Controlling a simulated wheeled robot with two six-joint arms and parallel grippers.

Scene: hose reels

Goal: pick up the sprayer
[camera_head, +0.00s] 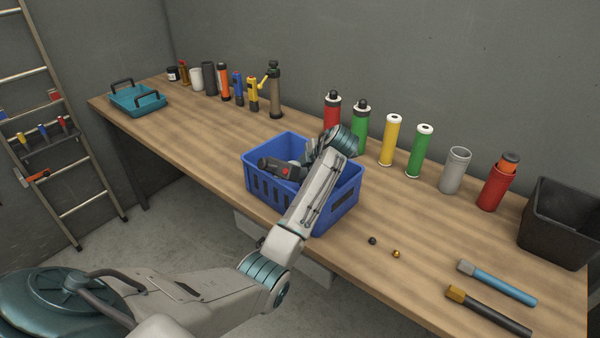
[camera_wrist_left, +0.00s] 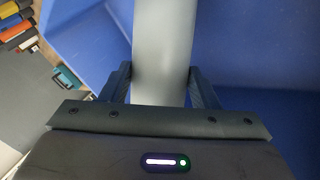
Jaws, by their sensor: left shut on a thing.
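My left gripper (camera_head: 303,158) reaches down into a blue slatted basket (camera_head: 337,200) on the workbench. In the left wrist view my left gripper (camera_wrist_left: 161,90) is shut on a smooth pale grey cylinder (camera_wrist_left: 161,45) against the blue basket wall. I cannot tell whether this cylinder is part of the sprayer; its ends are hidden. A dark thing with a red mark (camera_head: 276,168) shows inside the basket beside the gripper. My right gripper is not in view.
Several bottles and cylinders, such as a red bottle (camera_head: 331,115) and yellow cylinder (camera_head: 390,140), line the bench's back. A teal tray (camera_head: 140,101) is far left, a black bin (camera_head: 560,225) far right. The bench between tray and basket is clear.

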